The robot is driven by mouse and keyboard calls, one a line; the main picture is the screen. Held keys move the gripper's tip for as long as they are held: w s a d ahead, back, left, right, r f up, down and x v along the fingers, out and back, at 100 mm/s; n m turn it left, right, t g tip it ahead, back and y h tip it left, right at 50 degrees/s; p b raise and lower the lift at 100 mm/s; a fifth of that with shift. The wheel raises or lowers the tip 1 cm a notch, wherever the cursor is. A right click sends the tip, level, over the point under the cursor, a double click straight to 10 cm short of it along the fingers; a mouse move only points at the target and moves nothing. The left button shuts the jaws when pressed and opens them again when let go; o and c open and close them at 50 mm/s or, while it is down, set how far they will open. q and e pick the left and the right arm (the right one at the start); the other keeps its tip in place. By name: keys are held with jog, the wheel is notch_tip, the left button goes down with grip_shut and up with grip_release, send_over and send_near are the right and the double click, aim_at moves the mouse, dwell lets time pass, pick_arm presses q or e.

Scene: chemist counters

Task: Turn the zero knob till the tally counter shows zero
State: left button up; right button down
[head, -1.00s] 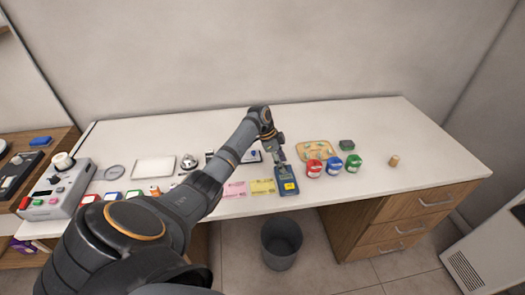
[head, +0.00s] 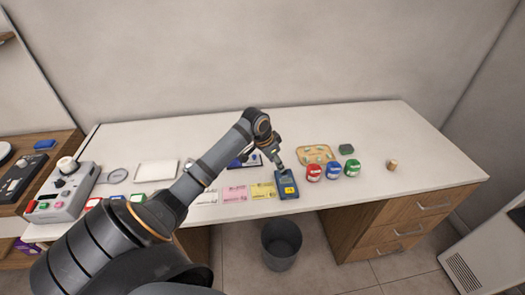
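A small dark blue device with a yellow patch (head: 287,186) lies near the front edge of the counter, right of the yellow slip. It may be the tally counter, but its reading and any zero knob are too small to make out. My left arm reaches in from the lower left, and my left gripper (head: 277,160) points down at the back end of this device. The fingertips are close above it or touching it; I cannot tell which. The fingers are too small to show whether they are open or shut. My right gripper is not in view.
Red (head: 314,172), blue (head: 334,169) and green (head: 352,169) round containers stand right of the device, with a tan tray (head: 315,148) behind. Pink (head: 234,194) and yellow (head: 262,190) slips lie left. The counter's far right is mostly clear. A bin (head: 281,246) stands below.

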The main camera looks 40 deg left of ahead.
pick_arm(q)
jog(key=s+d+f, duration=0.2)
jog(key=s+d, duration=0.1)
jog(key=s+d+f, duration=0.2)
jog(key=d+f, duration=0.1)
jog(key=shift+s+d+f, duration=0.1)
jog(key=shift+s+f, duration=0.15)
jog(key=shift+s, duration=0.15)
jog(key=s+d+f+n+y, duration=0.1)
jog(key=s+d+f, duration=0.1)
jog(key=s+f, duration=0.2)
jog(key=s+d+f+n+y, duration=0.1)
jog(key=s+d+f, duration=0.2)
jog(key=s, duration=0.7)
jog(key=shift+s+d+f+n+g, duration=0.3)
jog(key=shift+s+f+n, duration=0.1)
jog(key=shift+f, duration=0.7)
jog(key=shift+w, duration=0.1)
